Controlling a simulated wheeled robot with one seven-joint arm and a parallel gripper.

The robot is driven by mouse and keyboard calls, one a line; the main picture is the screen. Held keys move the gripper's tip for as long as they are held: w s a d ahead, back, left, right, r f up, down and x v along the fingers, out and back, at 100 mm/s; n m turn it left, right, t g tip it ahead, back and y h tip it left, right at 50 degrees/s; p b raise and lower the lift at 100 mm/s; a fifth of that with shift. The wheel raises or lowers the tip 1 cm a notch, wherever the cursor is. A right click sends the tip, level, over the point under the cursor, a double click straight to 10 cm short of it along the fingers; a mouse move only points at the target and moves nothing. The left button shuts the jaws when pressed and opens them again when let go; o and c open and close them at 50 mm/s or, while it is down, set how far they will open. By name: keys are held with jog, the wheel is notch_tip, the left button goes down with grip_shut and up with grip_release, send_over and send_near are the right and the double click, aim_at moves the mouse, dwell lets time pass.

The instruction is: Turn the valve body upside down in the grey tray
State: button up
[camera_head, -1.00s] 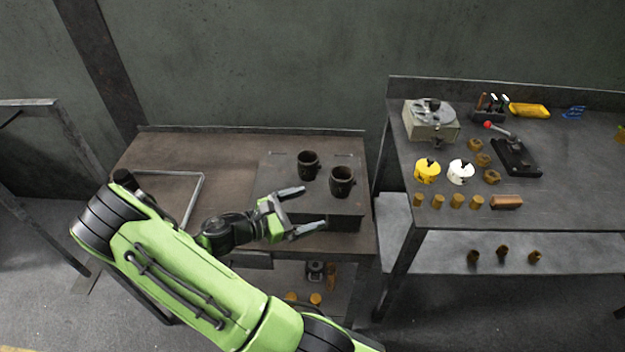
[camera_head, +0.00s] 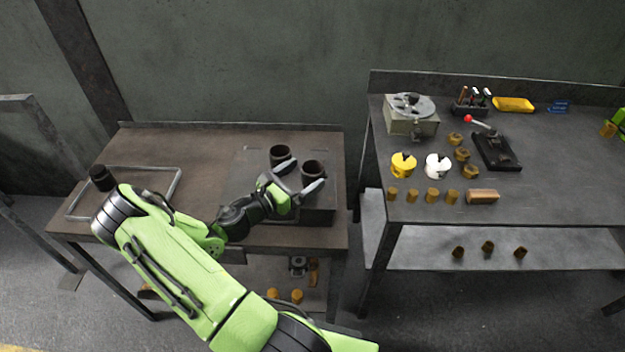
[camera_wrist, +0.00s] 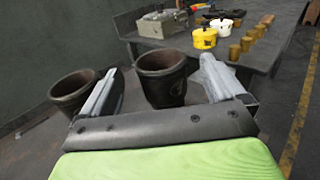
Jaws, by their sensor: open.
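Two dark, cup-shaped bodies stand open end up on a dark raised plate (camera_head: 245,165) on the left table: a left one (camera_head: 283,157) and a right one (camera_head: 313,168). A third dark cylinder (camera_head: 103,178) is at the far left of the grey tray (camera_head: 176,184), a thin rectangular frame; its open end is not clear. I cannot tell which is the valve body. My gripper (camera_head: 292,186) is open and empty, just in front of the right cup. In the wrist view the right cup (camera_wrist: 162,85) shows between the fingers, the left cup (camera_wrist: 72,92) outside them.
The right table (camera_head: 570,175) holds a grey machine block (camera_head: 411,120), yellow (camera_head: 403,165) and white (camera_head: 437,166) parts, several brass pieces and a red-knobbed lever (camera_head: 492,148). A gap separates the tables. The left table (camera_head: 210,150) is bare between tray and plate.

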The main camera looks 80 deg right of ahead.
jog(key=x, duration=0.4)
jog(key=shift+s+d, duration=0.1)
jog(key=shift+c, duration=0.8)
jog(key=c, duration=1.2)
